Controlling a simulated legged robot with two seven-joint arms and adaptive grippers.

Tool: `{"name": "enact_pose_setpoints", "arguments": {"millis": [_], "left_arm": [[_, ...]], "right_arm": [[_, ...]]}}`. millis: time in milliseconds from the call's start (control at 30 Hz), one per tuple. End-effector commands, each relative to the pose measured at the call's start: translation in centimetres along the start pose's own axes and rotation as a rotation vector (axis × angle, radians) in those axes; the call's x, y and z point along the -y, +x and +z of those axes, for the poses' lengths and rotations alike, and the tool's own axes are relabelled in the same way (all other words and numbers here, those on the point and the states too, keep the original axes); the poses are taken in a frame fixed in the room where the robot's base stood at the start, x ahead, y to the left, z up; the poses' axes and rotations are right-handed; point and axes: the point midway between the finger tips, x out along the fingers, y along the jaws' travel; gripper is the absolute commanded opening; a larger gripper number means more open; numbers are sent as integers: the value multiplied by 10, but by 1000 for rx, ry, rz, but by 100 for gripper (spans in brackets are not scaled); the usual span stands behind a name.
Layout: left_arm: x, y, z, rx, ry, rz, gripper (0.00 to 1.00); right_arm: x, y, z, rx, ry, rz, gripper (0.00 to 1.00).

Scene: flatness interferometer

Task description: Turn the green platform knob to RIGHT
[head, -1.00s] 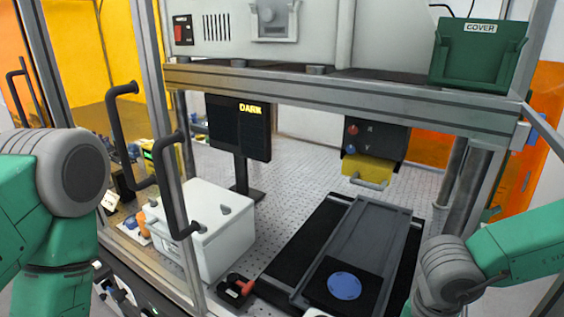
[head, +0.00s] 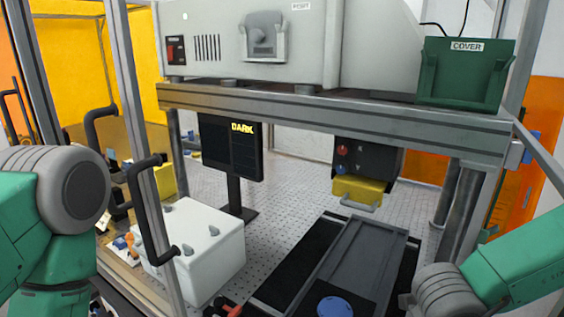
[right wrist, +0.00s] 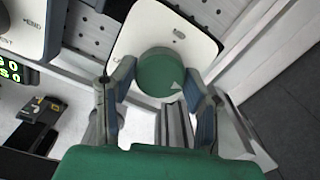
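The green platform knob (right wrist: 158,72) shows in the right wrist view as a round knob with a small pale triangle mark at its lower right. It sits on a white rounded plate (right wrist: 146,30), whose lettering is mostly hidden. My right gripper (right wrist: 157,84) is open, with one finger on the left and one on the right of the knob's near part. I cannot tell whether the fingers touch it. The knob is not seen in the head view. There my left arm comes in at the left edge and my right arm at the lower right, both grippers out of view.
In the head view, a screen (head: 231,149) reads DARK. A white box (head: 195,246) stands left, and a dark rail stage with a blue disc (head: 335,307) lies in front. A metal frame beam (head: 330,115) crosses above. A green COVER bin (head: 465,75) sits upper right.

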Motion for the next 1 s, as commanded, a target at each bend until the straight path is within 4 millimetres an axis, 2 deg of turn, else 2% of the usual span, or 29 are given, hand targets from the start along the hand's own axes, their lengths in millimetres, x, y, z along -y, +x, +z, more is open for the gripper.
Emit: {"name": "enact_pose_setpoints", "arguments": {"millis": [300, 767, 800, 1000], "left_arm": [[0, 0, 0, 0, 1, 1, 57], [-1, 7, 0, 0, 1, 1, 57], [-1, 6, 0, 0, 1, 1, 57], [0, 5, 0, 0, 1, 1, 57]], "right_arm": [[-3, 1, 0, 0, 42, 1, 0], [-3, 1, 1, -1, 688, 6, 0], [-3, 1, 1, -2, 680, 6, 55], [-3, 0, 0, -2, 676, 6, 57]]}}
